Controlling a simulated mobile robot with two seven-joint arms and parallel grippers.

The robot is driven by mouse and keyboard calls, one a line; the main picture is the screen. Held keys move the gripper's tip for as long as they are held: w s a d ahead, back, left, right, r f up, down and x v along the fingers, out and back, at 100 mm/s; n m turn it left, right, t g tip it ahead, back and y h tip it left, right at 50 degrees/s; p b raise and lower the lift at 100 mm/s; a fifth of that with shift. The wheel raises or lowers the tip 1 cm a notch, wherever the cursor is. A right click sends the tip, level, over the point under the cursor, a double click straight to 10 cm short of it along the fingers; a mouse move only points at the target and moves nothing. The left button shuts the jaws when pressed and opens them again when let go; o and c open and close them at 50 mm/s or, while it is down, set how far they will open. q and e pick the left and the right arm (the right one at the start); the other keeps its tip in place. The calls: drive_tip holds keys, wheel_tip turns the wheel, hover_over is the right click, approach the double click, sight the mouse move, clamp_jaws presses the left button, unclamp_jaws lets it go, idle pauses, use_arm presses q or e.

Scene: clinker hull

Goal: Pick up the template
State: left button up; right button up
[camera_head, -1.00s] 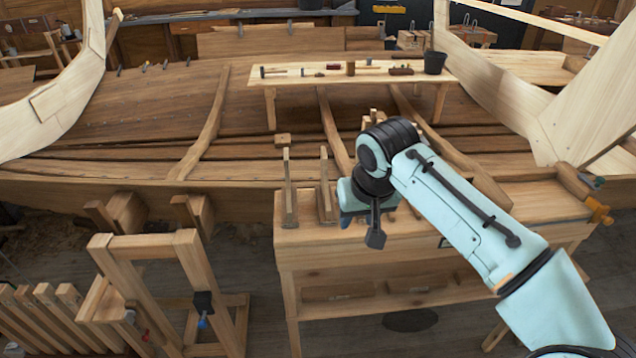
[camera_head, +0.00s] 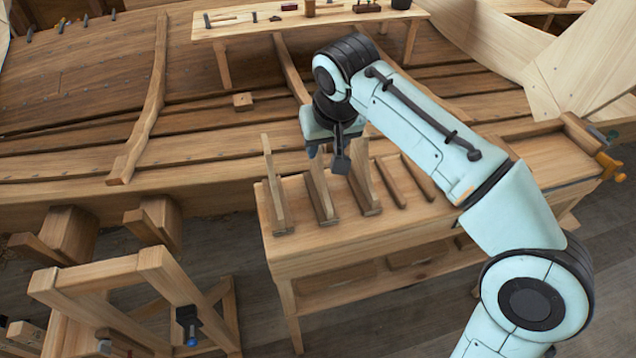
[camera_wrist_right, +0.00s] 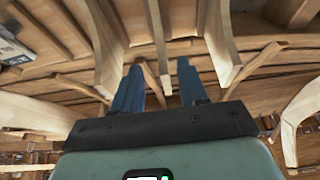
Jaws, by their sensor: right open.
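Three pale wooden pieces, each an upright on a flat foot, stand in a row on the workbench: a left one (camera_head: 275,188), a middle one (camera_head: 320,195) and a right one (camera_head: 363,188). They look like templates; I cannot tell which one is meant. My right gripper (camera_head: 328,154) hangs above the bench, close to the tops of the middle and right pieces. In the right wrist view its blue fingers (camera_wrist_right: 160,88) are apart, with nothing held between them. A slim wooden upright (camera_wrist_right: 157,42) shows beyond the gap. My left gripper is out of view.
The workbench (camera_head: 330,238) also carries low wooden strips (camera_head: 405,180) right of the pieces. A wooden trestle (camera_head: 130,285) stands at lower left. The planked hull (camera_head: 90,120) lies behind, with a plank table (camera_head: 240,27) of small tools. An orange-handled clamp (camera_head: 608,165) sits at the bench's right end.

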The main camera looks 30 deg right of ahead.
sight(319, 158)
drive_tip(key=x, duration=0.5)
drive_tip(key=b+x, duration=0.1)
drive_tip(key=x, duration=0.2)
drive_tip(key=shift+w, duration=0.35)
drive_tip(key=shift+r, duration=0.1)
clamp_jaws()
